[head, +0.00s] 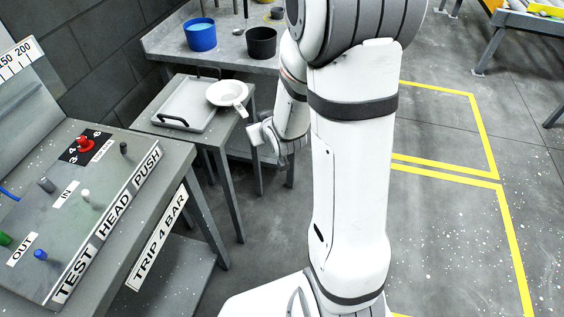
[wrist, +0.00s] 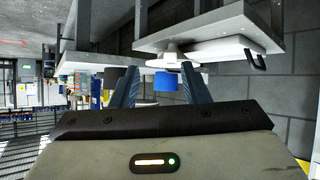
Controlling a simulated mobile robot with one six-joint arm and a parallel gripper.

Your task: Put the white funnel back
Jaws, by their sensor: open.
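The white funnel (head: 227,92) sits at the right end of the small side table, by the right end of a grey tray (head: 192,122); a pale tab hangs over the table's edge. In the wrist view, which appears upside down, the funnel (wrist: 172,61) shows between and beyond my fingertips. My gripper (head: 256,141) is beside the right front of that table, apart from the funnel. In the wrist view my gripper (wrist: 158,72) has its two fingers spread with nothing held between them. Whether the funnel overlaps the tray I cannot tell.
A blue pail (head: 200,35) and a black pail (head: 261,42) stand on the bench behind. A test panel (head: 75,205) with knobs and a red button stands at left. Yellow lines (head: 440,170) mark open floor at right.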

